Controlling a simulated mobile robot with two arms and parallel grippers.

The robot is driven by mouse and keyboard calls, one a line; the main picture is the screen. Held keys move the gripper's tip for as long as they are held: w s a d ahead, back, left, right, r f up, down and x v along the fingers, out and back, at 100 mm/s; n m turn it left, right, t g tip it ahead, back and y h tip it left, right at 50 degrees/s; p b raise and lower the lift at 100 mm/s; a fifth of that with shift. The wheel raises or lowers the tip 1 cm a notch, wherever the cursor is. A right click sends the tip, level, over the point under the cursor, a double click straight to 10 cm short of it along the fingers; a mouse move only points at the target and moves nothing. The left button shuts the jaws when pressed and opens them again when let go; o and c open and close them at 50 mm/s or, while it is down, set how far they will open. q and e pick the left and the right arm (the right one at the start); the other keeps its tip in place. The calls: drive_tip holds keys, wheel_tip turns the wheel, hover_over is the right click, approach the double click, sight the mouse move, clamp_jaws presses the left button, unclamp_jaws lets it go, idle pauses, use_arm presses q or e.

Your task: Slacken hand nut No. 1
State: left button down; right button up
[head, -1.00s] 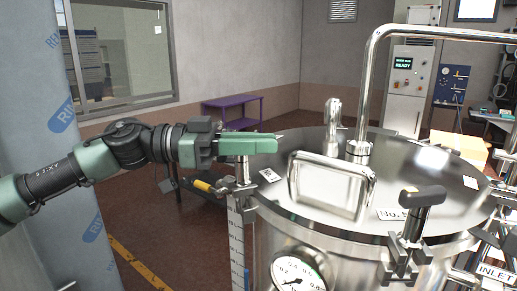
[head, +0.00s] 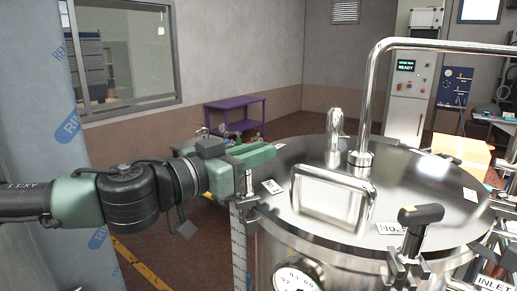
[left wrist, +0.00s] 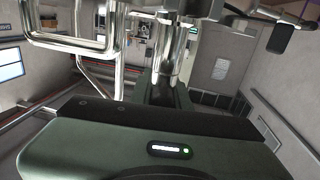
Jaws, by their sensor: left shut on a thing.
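The steel tank lid (head: 320,233) carries clamps with hand nuts around its rim. My left gripper (head: 258,158) is at the lid's left edge, shut on the hand nut there, which its fingers mostly hide. The metal post (head: 249,184) of this clamp shows just below the fingers. A small white label (head: 272,187) lies on the lid beside it, its print too small to read. In the left wrist view the gripper's green body fills the bottom, with a shiny metal post (left wrist: 165,60) ahead of it. My right gripper is not in view.
Another hand nut with a black T-handle (head: 421,214) stands at the front right rim, by a "No." label. A lid handle (head: 330,211), a tall bent pipe (head: 368,110) and a pressure gauge (head: 297,278) are close by. A purple table (head: 236,113) stands behind.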

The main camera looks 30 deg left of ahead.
use_arm(q)
drive_tip(key=shift+a+r+n+y, duration=0.1)
drive_tip(key=shift+r+n+y, duration=0.05)
drive_tip(key=shift+n+y, duration=0.2)
drive_tip(key=c, duration=1.3)
unclamp_jaws()
drive_tip(key=shift+c, duration=0.2)
drive_tip(key=shift+f+b, duration=0.25)
drive_tip(key=shift+b, duration=0.15)
drive_tip(key=b, duration=0.2)
drive_tip(key=s+b, duration=0.2)
drive_tip(key=b, duration=0.1)
drive_tip(key=shift+s+a+f+b, duration=0.15)
drive_tip(key=shift+a+f+b, duration=0.1)
drive_tip(key=shift+a+b, duration=0.1)
drive_tip(key=shift+s+a+r+b, duration=0.15)
drive_tip(key=shift+s+b, duration=0.3)
drive_tip(key=shift+s, duration=0.45)
drive_tip(key=shift+s+a+r+b, duration=0.15)
drive_tip(key=shift+s+b, duration=0.25)
drive_tip(key=shift+s, duration=0.45)
drive_tip(key=shift+s+r+b, duration=0.15)
drive_tip(key=shift+s+b, duration=0.3)
drive_tip(key=shift+s, duration=0.45)
